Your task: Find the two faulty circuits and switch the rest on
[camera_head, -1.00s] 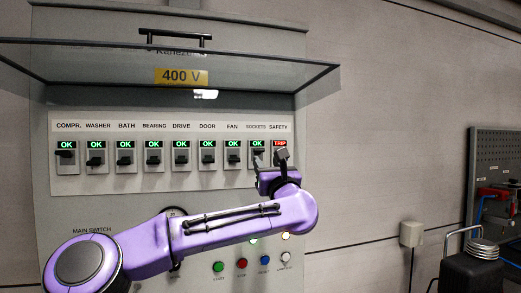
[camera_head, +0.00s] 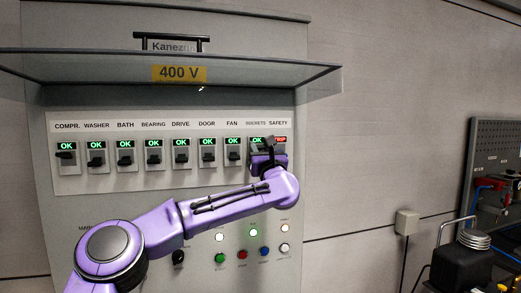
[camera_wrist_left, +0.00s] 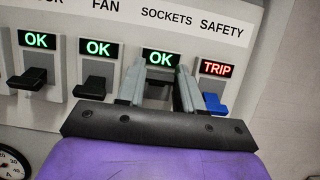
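The breaker row (camera_head: 160,187) on the grey cabinet has nine labelled switches. COMPR. (camera_head: 66,158), WASHER, BATH, BEARING, DRIVE, DOOR and FAN (camera_head: 233,155) show green OK, and so does SOCKETS (camera_wrist_left: 159,58). SAFETY (camera_wrist_left: 216,68) shows red TRIP, and its blue lever (camera_wrist_left: 213,104) shows in the left wrist view. My left gripper (camera_head: 268,148) is at the SOCKETS switch and hides most of it in the head view. In the left wrist view its fingers (camera_wrist_left: 157,88) are apart, on either side of the dark SOCKETS lever; contact is unclear. My right gripper is out of view.
A raised clear cover (camera_head: 90,70) with a 400 V label juts out above the switches. Below are lit lamps (camera_head: 253,232) and coloured buttons (camera_head: 242,254). A wall socket box (camera_head: 407,222) and a tool board (camera_head: 492,150) stand right. Free wall lies between.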

